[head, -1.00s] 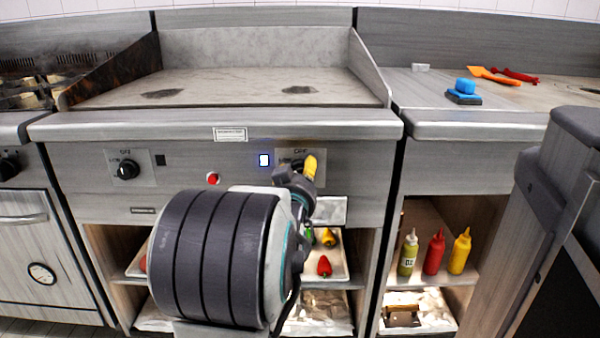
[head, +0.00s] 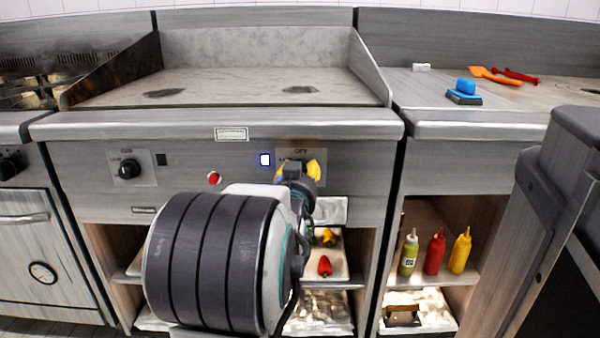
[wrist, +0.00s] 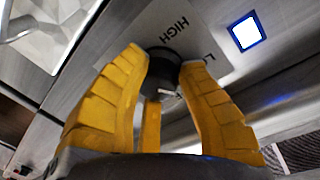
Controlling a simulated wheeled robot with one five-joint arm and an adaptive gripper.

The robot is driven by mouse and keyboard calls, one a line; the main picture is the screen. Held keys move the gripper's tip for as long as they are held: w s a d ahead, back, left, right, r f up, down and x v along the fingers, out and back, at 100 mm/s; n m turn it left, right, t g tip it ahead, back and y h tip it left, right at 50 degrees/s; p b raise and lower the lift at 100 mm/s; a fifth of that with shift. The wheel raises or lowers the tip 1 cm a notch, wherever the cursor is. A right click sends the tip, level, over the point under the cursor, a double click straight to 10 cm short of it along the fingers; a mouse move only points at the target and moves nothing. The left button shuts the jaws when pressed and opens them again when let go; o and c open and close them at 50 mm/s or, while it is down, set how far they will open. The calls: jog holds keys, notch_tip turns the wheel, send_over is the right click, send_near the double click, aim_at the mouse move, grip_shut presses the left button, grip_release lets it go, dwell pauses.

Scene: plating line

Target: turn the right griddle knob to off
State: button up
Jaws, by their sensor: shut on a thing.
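The right griddle knob (wrist: 162,66) is black and shows in the wrist view between the yellow fingers of my gripper (wrist: 164,72). The fingers are shut on it from both sides, with a third yellow part below. A small light mark shows near the knob's lower edge, but I cannot tell its setting. The plate behind it reads HIGH, with another label partly covered. In the head view my gripper (head: 300,169) is at the right control plate and hides the knob; only the OFF label shows above.
The left griddle knob (head: 128,169) is on its own plate. A red button (head: 214,178) and a lit blue-white indicator (head: 265,160) sit between the two plates. The griddle's front ledge (head: 160,125) juts out above. Trays with peppers (head: 325,266) are on the shelf below.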

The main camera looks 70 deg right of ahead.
jog(key=shift+s+d+r+m, duration=0.1)
jog(key=shift+r+m, duration=0.05)
jog(key=shift+m, duration=0.45)
jog(key=o, duration=1.2)
jog(key=shift+d, duration=0.1)
jog(key=shift+c, duration=0.2)
jog(key=v, duration=0.7)
jog(key=shift+a, duration=0.3)
